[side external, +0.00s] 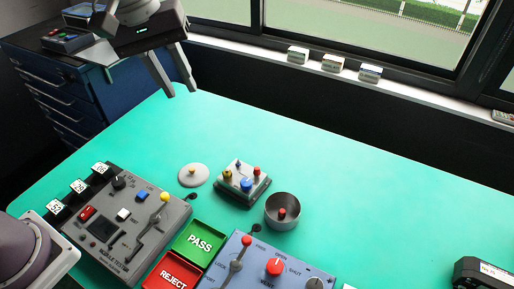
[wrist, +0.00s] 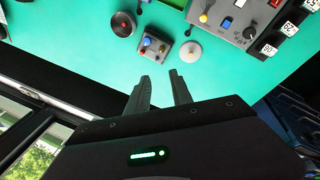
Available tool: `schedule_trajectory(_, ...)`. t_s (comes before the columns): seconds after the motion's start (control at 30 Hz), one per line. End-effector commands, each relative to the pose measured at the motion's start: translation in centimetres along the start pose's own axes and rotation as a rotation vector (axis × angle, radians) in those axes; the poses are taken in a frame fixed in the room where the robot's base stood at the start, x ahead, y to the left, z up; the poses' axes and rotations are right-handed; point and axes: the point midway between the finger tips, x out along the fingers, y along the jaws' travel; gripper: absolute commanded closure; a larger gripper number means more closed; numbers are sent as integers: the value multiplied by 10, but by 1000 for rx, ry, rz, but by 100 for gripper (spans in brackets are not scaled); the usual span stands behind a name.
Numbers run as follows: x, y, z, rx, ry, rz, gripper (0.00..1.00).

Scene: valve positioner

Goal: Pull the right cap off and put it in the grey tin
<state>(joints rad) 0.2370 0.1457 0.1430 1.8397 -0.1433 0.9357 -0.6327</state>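The valve positioner (side external: 243,184) is a small pale block on a dark base, standing on the green table. It carries a brass-coloured cap (side external: 227,175) at the left, a red cap (side external: 256,170) at the right and a blue knob (side external: 246,185) in front. It also shows in the wrist view (wrist: 153,50), where the red cap (wrist: 147,41) is left of the brass one (wrist: 163,49). The grey tin (side external: 271,214) stands open beside it, with a small red piece (side external: 282,212) inside. My gripper (side external: 182,91) is open and empty, high above the table's back edge, well apart from the positioner.
A pale round lid (side external: 193,177) lies left of the positioner. A module tester (side external: 125,215) with levers stands at the front left. Green PASS (side external: 199,241) and red REJECT (side external: 172,272) trays and a blue-grey panel (side external: 255,265) occupy the front.

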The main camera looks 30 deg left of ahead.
Motion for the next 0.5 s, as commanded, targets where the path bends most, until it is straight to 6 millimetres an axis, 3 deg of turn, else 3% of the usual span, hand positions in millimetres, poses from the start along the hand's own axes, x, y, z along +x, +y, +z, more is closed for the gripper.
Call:
schedule_trajectory(0.03,35,23,-12,-75,-33,-38,73)
schedule_trajectory(0.1,85,51,-24,-193,-58,-88,73)
schedule_trajectory(0.2,157,77,-26,-325,-69,-158,73)
schedule_trajectory(0.3,211,90,-21,-412,-64,-208,73)
schedule_trajectory(0.4,240,95,-16,-457,-58,-235,73)
schedule_trajectory(0.5,254,94,-14,-473,-56,-243,73)
